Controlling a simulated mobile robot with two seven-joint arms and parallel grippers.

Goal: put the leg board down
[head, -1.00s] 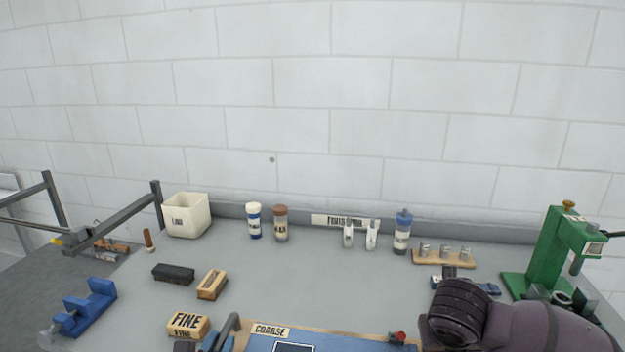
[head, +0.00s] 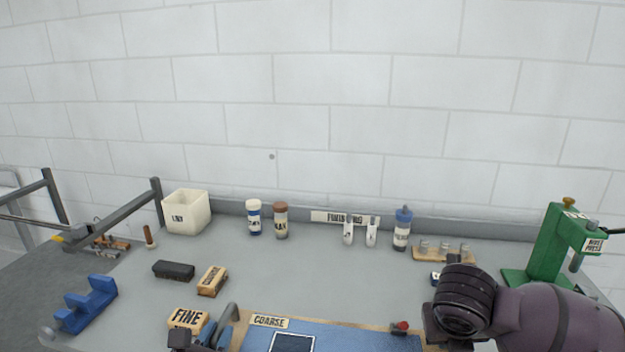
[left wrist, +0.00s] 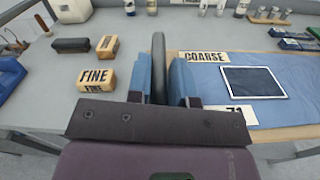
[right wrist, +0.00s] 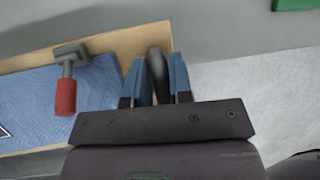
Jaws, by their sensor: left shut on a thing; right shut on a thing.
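The leg board (head: 375,326) has a pale wooden edge, a COARSE label and a blue mat (head: 375,342), and lies low at the front of the bench in the head view. My left gripper (left wrist: 158,78) is shut on the dark bar handle at its left end. My right gripper (right wrist: 157,75) is shut on the matching handle at its right end.
FINE block (head: 187,318), wooden brush (head: 212,281) and black block (head: 173,270) sit left of the board. A blue stand (head: 88,303) is farther left. Bottles, a white bin (head: 187,212) and a green press (head: 555,250) line the back.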

